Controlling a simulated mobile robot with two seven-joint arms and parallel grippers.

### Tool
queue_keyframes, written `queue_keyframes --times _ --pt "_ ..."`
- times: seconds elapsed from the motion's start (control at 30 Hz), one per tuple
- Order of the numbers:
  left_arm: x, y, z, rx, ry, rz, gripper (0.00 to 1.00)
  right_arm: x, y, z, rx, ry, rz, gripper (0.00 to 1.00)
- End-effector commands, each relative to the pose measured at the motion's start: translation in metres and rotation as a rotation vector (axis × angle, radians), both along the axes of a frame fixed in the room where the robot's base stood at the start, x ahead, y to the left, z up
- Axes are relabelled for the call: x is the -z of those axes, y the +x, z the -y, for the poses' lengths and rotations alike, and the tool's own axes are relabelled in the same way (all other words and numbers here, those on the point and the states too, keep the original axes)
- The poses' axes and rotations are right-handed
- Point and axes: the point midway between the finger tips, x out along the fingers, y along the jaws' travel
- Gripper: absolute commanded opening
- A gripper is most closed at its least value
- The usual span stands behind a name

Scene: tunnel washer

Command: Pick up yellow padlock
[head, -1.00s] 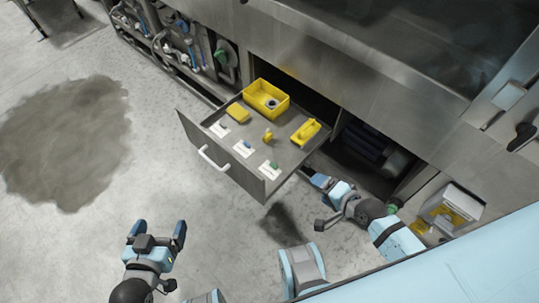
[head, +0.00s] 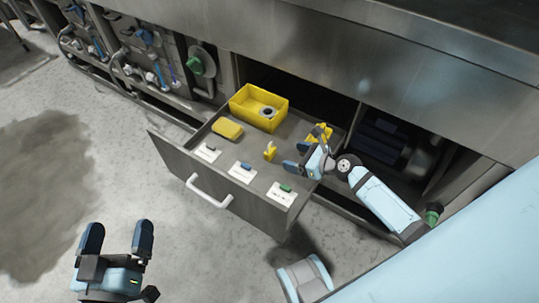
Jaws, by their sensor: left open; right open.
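The yellow padlock (head: 270,151) appears to be the small upright yellow piece near the middle of the open drawer (head: 238,198). It stands clear of the other items. My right gripper (head: 296,157) is open over the right part of the drawer. Its fingers point left toward the padlock, with a small gap between them and it. My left gripper (head: 118,236) is open and empty above the floor, in front of the drawer and to its left.
A yellow bin (head: 247,105) with a round grey item, a yellow block (head: 227,128) and several white cards with coloured pieces (head: 281,192) share the drawer. Another yellow item (head: 321,130) is partly hidden behind my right gripper. The steel machine front (head: 300,52) rises behind the drawer.

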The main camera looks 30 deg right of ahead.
Motion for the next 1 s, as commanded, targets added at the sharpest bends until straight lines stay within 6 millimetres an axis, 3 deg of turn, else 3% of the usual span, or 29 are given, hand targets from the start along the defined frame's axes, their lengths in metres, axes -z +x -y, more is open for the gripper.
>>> queue_keyframes --times 0.5,0.6,0.93,1.0 --pt "-0.027 -0.004 0.009 0.035 -0.096 0.143 0.93 0.026 0.05 -0.03 -0.002 0.0 0.002 0.77" --pt "-0.025 -0.003 0.011 0.043 -0.097 0.136 0.93 0.031 0.06 -0.036 -0.002 -0.003 0.002 0.77" --pt "-0.023 -0.003 0.013 0.049 -0.092 0.12 0.93 0.032 0.066 -0.039 -0.001 -0.003 0.001 0.77" --pt "-0.024 -0.003 0.013 0.049 -0.093 0.121 0.93 0.032 0.066 -0.039 -0.001 -0.003 0.001 0.6"
